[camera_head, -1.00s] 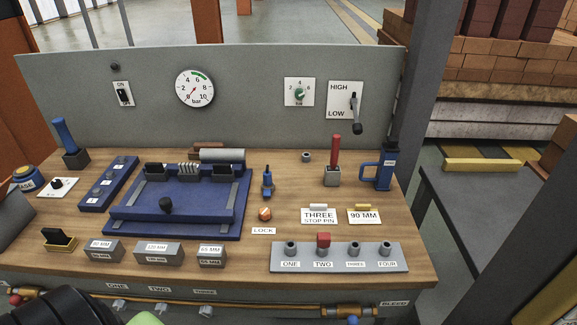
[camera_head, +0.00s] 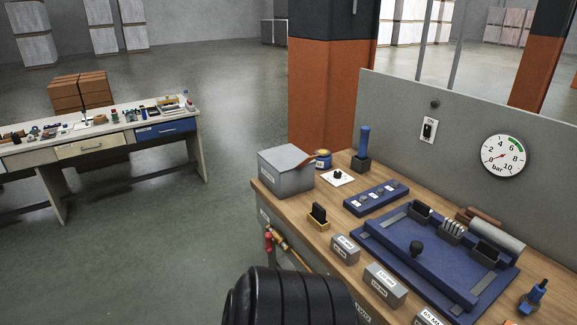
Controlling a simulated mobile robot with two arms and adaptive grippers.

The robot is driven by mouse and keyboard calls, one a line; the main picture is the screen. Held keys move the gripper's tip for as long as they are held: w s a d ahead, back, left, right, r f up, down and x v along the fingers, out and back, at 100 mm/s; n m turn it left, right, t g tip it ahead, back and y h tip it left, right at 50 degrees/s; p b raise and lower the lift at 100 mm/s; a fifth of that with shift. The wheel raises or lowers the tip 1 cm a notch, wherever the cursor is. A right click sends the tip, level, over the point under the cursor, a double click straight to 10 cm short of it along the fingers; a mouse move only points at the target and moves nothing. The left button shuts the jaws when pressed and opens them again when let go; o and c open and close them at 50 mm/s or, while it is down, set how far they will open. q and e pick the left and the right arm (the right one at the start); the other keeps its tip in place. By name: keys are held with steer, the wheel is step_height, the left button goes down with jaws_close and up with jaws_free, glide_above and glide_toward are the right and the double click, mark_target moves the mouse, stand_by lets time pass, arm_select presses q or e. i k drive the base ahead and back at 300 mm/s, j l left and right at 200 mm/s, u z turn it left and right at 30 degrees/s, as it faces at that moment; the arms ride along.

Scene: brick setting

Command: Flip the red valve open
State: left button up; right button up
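A small red valve handle (camera_head: 268,240) shows at the left end of the brass pipe (camera_head: 290,252), low on the front side of the wooden bench. It is small in the picture, and I cannot tell its exact turn. A black ribbed part of my own arm stands at the bottom middle, in front of the bench and to the right of the red handle. It hides the lower run of the pipe. Neither of my grippers shows, so I cannot see whether anything is held.
The wooden bench (camera_head: 332,195) carries a grey box (camera_head: 286,176), a blue lever (camera_head: 364,142), a blue fixture (camera_head: 408,240) and labelled grey blocks (camera_head: 385,285). A gauge (camera_head: 503,156) is on the grey back panel. An orange column (camera_head: 325,110) stands behind. Open floor lies left, before another table (camera_head: 95,132).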

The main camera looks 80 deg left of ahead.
mark_target(268, 236)
steer(key=u, duration=2.9)
